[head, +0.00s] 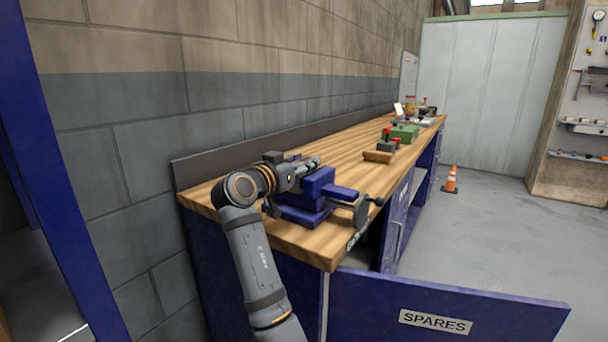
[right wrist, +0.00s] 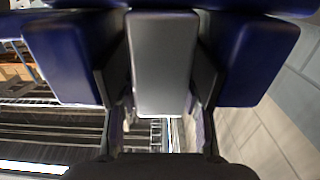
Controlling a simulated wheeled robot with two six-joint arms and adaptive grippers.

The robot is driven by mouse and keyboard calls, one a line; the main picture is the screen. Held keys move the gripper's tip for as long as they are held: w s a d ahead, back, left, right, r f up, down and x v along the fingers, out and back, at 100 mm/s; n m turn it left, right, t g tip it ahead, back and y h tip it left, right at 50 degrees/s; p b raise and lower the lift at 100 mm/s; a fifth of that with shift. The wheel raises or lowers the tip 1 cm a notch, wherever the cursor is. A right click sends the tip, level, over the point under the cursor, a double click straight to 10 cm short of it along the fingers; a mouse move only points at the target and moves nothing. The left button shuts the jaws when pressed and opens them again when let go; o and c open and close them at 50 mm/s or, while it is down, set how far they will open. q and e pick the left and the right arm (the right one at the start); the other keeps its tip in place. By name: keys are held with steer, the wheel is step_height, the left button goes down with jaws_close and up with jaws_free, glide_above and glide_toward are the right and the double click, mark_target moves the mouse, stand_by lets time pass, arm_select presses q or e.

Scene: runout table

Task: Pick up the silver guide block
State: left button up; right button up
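In the right wrist view the silver guide block (right wrist: 165,60) stands at the centre, between two blue vise parts (right wrist: 66,58). My right gripper (right wrist: 162,88) has one dark finger on each side of the block. The finger pads lie very close along its sides; I cannot tell whether they press on it. In the head view my right gripper (head: 296,175) reaches over the near end of the bench to the blue vise (head: 318,187). The gripper and vise hide the block there. My left gripper is not in view.
The wooden bench top (head: 340,155) runs away along a block wall. A wooden block (head: 378,156), a green item (head: 404,133) and small things stand farther along. A blue SPARES panel (head: 480,308) juts out in front. An orange cone (head: 450,180) stands on open floor.

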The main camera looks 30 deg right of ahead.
mark_target(303, 161)
steer(key=shift+d+f, duration=0.1)
steer(key=shift+d, duration=0.05)
steer(key=shift+c, duration=1.2)
steer(key=c, duration=0.5)
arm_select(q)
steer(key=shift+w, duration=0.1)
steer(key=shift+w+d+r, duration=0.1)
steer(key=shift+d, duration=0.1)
arm_select(e)
steer(key=shift+r, duration=0.55)
step_height(303, 161, up, 6)
steer(key=shift+f+p, duration=0.1)
steer(key=shift+p, duration=0.55)
steer(key=shift+s+r, duration=0.2)
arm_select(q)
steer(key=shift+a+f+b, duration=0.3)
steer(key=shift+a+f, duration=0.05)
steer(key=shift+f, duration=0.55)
arm_select(e)
steer(key=s+d, duration=0.3)
steer(key=s, duration=0.5)
steer(key=s+d, duration=0.3)
steer(key=s, duration=0.5)
steer(key=shift+s+d, duration=0.15)
steer(key=shift+d, duration=0.25)
